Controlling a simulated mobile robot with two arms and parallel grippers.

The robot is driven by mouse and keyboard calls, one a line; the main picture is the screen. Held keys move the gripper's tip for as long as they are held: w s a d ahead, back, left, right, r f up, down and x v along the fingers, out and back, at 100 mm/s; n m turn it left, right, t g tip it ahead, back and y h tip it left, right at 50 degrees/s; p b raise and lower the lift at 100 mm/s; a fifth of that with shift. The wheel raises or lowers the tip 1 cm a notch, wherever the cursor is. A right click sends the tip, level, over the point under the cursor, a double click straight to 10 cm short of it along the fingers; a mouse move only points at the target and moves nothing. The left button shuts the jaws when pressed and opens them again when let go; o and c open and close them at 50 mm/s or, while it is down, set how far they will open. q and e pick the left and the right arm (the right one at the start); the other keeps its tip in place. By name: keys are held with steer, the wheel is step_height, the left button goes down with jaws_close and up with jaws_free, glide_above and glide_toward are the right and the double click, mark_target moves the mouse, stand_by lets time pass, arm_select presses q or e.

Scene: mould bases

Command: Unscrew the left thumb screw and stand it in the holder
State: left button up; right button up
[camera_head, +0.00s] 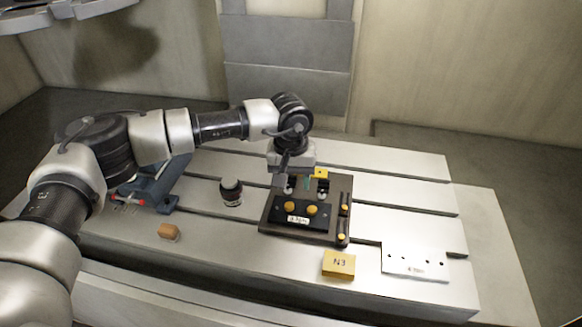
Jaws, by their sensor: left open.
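A dark mould base (336,212) sits on the slotted metal table. Two round orange-yellow knobs, a left one (289,206) and a right one (312,210), which look like the thumb screws, sit on its black front plate above a white label. My left gripper (306,186) points down over the back of the mould base, behind the knobs. Its fingers are apart, with a small green part showing between them. I see no contact with either knob. A white plate with several small holes (415,262) lies at the right; I cannot tell whether it is the holder. My right gripper is out of view.
A blue-grey fixture (157,187) is farther left. The table's back right is clear.

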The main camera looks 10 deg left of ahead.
mark_target(289, 205)
arm_select(q)
steer(key=shift+w+a+f+y+b, duration=0.2)
steer(key=shift+a+f+y+b, duration=0.1)
steer(key=shift+a+f, duration=0.25)
step_height(289, 205, down, 4)
steer(key=shift+f+b, duration=0.1)
steer(key=shift+b, duration=0.5)
steer(key=m+b, duration=0.4)
steer(key=shift+f, duration=0.2)
steer(key=shift+r+m+b, duration=0.2)
steer(key=shift+m+b, duration=0.3)
steer(key=shift+m, duration=0.4)
steer(key=shift+r, duration=0.15)
steer(key=shift+f+b, duration=0.7)
steer(key=shift+f, duration=0.05)
